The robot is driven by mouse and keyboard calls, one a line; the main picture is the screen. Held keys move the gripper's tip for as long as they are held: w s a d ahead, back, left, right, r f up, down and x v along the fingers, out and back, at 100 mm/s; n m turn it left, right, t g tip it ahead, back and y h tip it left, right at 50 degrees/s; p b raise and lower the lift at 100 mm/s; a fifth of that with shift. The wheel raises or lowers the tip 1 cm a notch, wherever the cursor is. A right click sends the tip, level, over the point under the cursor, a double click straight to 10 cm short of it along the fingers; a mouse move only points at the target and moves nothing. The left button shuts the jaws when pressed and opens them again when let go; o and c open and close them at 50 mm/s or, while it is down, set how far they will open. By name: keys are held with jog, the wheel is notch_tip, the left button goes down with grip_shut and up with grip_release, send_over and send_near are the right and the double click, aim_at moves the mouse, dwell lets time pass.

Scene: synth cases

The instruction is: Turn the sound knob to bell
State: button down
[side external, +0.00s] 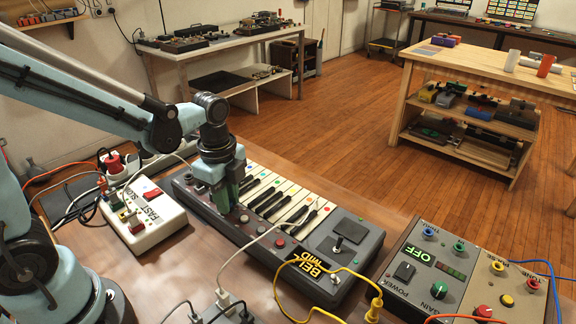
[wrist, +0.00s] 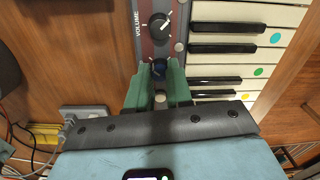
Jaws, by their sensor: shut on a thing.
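The dark keyboard (side external: 345,238) lies on the wooden table, with white and black keys and colored dots. It also shows in the wrist view (wrist: 188,8). My gripper (side external: 222,192) reaches down over its left end. In the wrist view, the green fingers of my gripper (wrist: 158,88) are shut on a small dark blue knob (wrist: 158,67). The knob's label and setting marks are hidden by the fingers, so I cannot tell its setting. A black volume knob (wrist: 159,25) sits just above it, its white pointer toward the upper right. A yellow-lettered label (side external: 312,266) lies near the joystick.
A white box marked FAST and SLOW (side external: 145,218) stands left of the keyboard. A grey control box (side external: 450,265) with knobs and a green OFF sign stands at the right. Yellow and white cables (side external: 290,313) cross the front. A wooden workbench (side external: 500,62) stands behind.

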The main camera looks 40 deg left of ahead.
jog(key=shift+m, duration=0.4)
jog(key=c, duration=1.3)
grip_release()
notch_tip(320, 180, up, 12)
jog(key=shift+s, duration=0.2)
jog(key=s+f+n+t, duration=0.1)
jog(key=n+t, duration=0.1)
jog(key=n, duration=0.3)
jog(key=f+n+t, duration=0.1)
jog(key=n+t, duration=0.1)
jog(key=n, duration=0.4)
jog(key=s+f+n+t, duration=0.1)
jog(key=f+n+t, duration=0.1)
jog(key=n, duration=0.3)
jog(key=shift+s+n+t, duration=0.3)
jog(key=shift+s+t, duration=0.05)
jog(key=shift+t, duration=0.05)
